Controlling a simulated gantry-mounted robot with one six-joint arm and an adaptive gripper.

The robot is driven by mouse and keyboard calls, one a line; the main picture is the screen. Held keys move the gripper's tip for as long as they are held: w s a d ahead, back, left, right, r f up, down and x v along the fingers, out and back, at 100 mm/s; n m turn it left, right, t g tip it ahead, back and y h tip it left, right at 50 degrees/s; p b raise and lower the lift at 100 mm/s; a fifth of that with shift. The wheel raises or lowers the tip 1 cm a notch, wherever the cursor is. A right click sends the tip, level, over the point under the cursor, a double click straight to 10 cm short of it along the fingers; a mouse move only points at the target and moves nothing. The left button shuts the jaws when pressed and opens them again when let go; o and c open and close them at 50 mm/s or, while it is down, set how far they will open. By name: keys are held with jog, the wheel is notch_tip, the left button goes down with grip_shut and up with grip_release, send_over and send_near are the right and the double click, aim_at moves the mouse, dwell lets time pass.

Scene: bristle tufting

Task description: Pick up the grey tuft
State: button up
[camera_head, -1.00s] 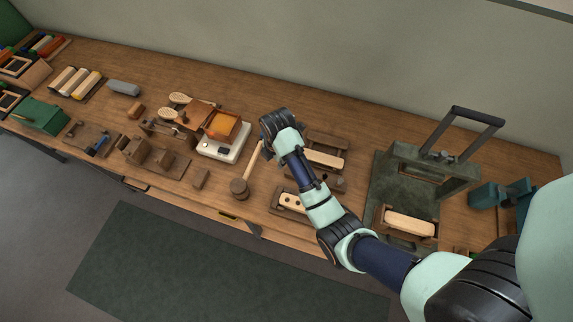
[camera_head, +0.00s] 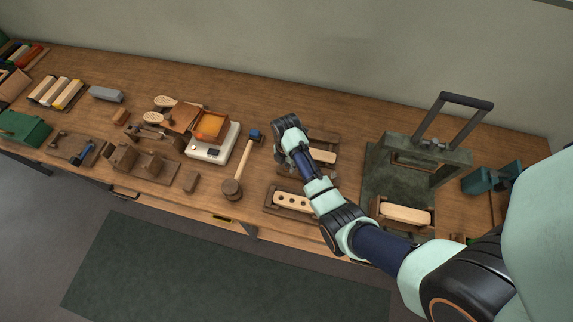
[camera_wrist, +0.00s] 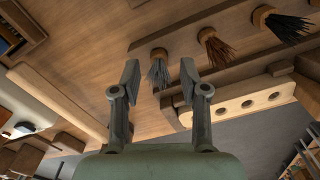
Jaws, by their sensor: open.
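The grey tuft (camera_wrist: 159,74) shows in the wrist view, its bristles splaying from a round wooden-looking end. My gripper (camera_wrist: 158,78) is open, with one finger on each side of the tuft in the picture. Nothing is gripped, and I cannot tell how far the fingertips are above the tuft. A brown tuft (camera_wrist: 216,50) and a black tuft (camera_wrist: 285,25) lie in a row to its right. In the head view my wrist hides the grey tuft and the fingers.
A wooden block with holes (camera_head: 292,201) sits in a holder near the bench's front edge; it also shows in the wrist view (camera_wrist: 247,106). A mallet (camera_head: 232,189) and a white scale-like device (camera_head: 210,149) lie left of my arm. A dark press-like frame (camera_head: 452,160) stands right.

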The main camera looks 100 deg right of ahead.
grip_shut()
dwell(0.3)
